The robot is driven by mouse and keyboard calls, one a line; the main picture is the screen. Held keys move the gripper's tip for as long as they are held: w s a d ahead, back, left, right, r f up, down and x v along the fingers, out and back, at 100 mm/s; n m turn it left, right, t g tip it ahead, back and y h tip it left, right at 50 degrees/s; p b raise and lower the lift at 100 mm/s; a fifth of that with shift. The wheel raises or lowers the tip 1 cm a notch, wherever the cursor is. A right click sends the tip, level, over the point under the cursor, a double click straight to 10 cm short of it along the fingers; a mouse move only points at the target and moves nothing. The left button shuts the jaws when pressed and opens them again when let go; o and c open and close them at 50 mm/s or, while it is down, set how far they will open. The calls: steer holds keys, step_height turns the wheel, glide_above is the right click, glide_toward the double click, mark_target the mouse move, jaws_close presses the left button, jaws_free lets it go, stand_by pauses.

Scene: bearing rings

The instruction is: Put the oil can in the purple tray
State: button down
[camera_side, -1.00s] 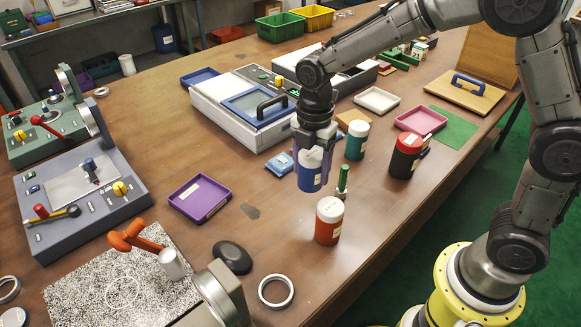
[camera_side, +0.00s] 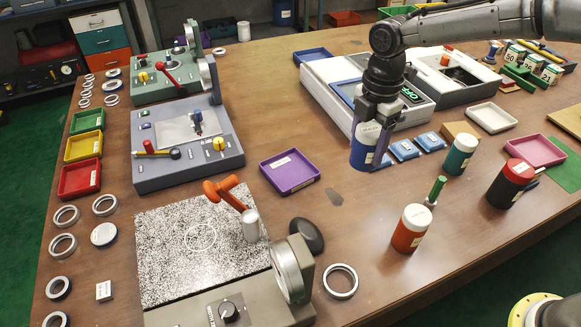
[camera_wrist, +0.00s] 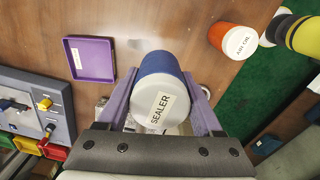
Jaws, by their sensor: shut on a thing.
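My gripper (camera_side: 367,164) is shut on a blue can (camera_side: 365,150) with a white lid, held upright above the table; in the wrist view its lid label reads SEALER (camera_wrist: 160,104). The purple tray (camera_side: 290,172) lies empty to its left, and it also shows in the wrist view (camera_wrist: 90,60). An orange-red can (camera_side: 409,232) with a white lid stands on the table, right of and nearer than my gripper. In the wrist view its lid label (camera_wrist: 240,43) appears to read OIL CAN, upside down and small.
A teal can (camera_side: 458,156), a black can with a red lid (camera_side: 508,187) and a green-handled tool (camera_side: 434,191) stand at right. A dark oval object (camera_side: 306,236) and a ring (camera_side: 340,281) lie in front. Bare table surrounds the tray's right side.

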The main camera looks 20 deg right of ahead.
steer(key=w+a+f, duration=0.2)
steer(key=a, duration=0.2)
glide_toward(294, 180)
steer(key=shift+s+d+f+n, duration=0.2)
steer(key=shift+s+f+n, duration=0.05)
steer(key=shift+n, duration=0.15)
steer(key=shift+w+a+f, duration=0.2)
steer(key=shift+w+f, duration=0.25)
steer(key=shift+f, duration=1.6)
steer(key=shift+f, duration=0.15)
steer(key=shift+c, duration=0.2)
jaws_free()
